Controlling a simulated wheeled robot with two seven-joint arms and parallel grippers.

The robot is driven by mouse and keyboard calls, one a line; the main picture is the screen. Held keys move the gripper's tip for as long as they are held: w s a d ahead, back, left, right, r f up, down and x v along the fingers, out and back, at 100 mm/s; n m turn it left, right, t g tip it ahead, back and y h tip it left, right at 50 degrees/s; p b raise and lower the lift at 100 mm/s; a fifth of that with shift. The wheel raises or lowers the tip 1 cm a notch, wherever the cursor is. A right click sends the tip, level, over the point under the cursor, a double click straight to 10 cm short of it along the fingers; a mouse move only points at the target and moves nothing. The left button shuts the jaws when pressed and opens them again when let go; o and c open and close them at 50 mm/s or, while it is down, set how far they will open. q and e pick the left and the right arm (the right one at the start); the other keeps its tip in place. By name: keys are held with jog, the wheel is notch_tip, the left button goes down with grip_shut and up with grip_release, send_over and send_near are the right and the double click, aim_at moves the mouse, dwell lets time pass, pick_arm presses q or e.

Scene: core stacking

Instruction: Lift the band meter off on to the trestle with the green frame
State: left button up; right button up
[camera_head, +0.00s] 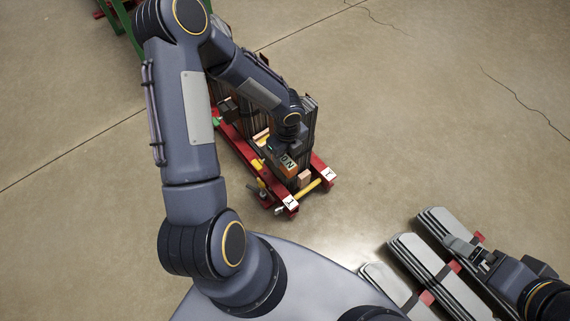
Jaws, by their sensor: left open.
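A small orange box with dark markings (289,167), which looks like the band meter, sits at the near end of the dark plate stack on the red-framed trestle (318,187). My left gripper (281,150) is open right at this box, at its upper left side. The gripper's own wrist hides part of the box and the fingertips, so I cannot tell if they touch it. The green frame (123,22) of another trestle shows at the top left, partly behind my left arm. My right gripper (462,249) is at the lower right, over grey plates; its jaw opening is unclear.
Dark upright plates (308,118) stand on the red trestle, close to my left wrist. A yellow bar (307,189) crosses its near end. Bundles of grey plates (408,254) with red blocks lie at the lower right. The concrete floor between is clear.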

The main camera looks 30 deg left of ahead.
aim_at(284, 158)
pick_arm(q)
jog(key=f+b, duration=0.2)
jog(key=f, duration=0.3)
jog(key=shift+s+a+f+b, duration=0.1)
jog(key=shift+s+a+b, duration=0.15)
jog(key=shift+a+b, duration=0.15)
jog(key=shift+c, duration=0.5)
jog(key=c, duration=1.1)
jog(key=shift+r, duration=0.2)
